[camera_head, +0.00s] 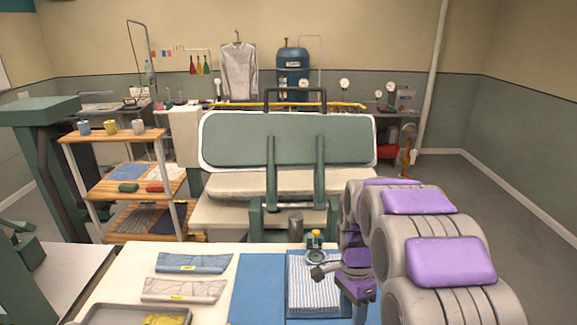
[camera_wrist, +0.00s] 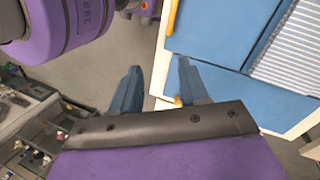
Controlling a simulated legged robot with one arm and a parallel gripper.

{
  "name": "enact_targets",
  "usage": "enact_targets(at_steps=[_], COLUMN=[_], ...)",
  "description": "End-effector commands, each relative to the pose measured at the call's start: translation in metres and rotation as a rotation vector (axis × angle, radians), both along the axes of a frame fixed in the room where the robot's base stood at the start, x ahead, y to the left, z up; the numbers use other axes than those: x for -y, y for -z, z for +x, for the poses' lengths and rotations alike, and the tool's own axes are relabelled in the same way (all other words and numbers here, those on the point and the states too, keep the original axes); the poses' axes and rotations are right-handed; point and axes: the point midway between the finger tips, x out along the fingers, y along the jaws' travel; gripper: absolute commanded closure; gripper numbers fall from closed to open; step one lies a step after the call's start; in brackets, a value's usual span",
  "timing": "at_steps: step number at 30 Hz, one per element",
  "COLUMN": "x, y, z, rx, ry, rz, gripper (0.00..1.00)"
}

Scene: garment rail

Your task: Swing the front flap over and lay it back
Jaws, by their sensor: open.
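A blue folding board (camera_head: 257,287) lies on the white table, with a striped garment (camera_head: 313,285) on its middle panel. In the wrist view, the garment (camera_wrist: 290,50) is at the upper right. A blue side panel (camera_wrist: 215,28) is at its left, and a blue strip, probably the front flap (camera_wrist: 240,92), runs below both along the table edge. An orange tab (camera_wrist: 178,100) shows at the strip's left end, close to my right finger. My gripper (camera_wrist: 158,75) is open with nothing visible between its fingers; contact with the tab cannot be told.
Folded blue (camera_head: 195,262) and beige (camera_head: 182,290) garments and a grey tray (camera_head: 100,316) are left of the board. A green press (camera_head: 290,140) stands behind the table. A wooden shelf (camera_head: 120,136) is at the left. Floor (camera_head: 450,185) is clear at the right.

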Motion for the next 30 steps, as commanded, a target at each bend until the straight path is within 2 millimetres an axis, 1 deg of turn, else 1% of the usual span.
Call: enact_targets(at_steps=[1, 7, 14, 19, 24, 27, 30], x=[0.0, -0.002, -0.003, -0.004, -0.005, -0.006, -0.006], y=[-0.002, -0.014, -0.013, -0.006, 0.01, 0.019, 0.026], z=[-0.012, -0.065, -0.128, -0.176, -0.223, -0.245, -0.262], rx=[0.011, 0.039, 0.063, 0.086, 0.102, 0.109, 0.114], ry=[-0.047, -0.278, -0.547, -0.748, -0.946, -1.045, -1.117], rz=[0.014, 0.079, 0.148, 0.193, 0.233, 0.251, 0.265], gripper=[0.56, 0.56, 0.56, 0.56, 0.56, 0.56, 0.56])
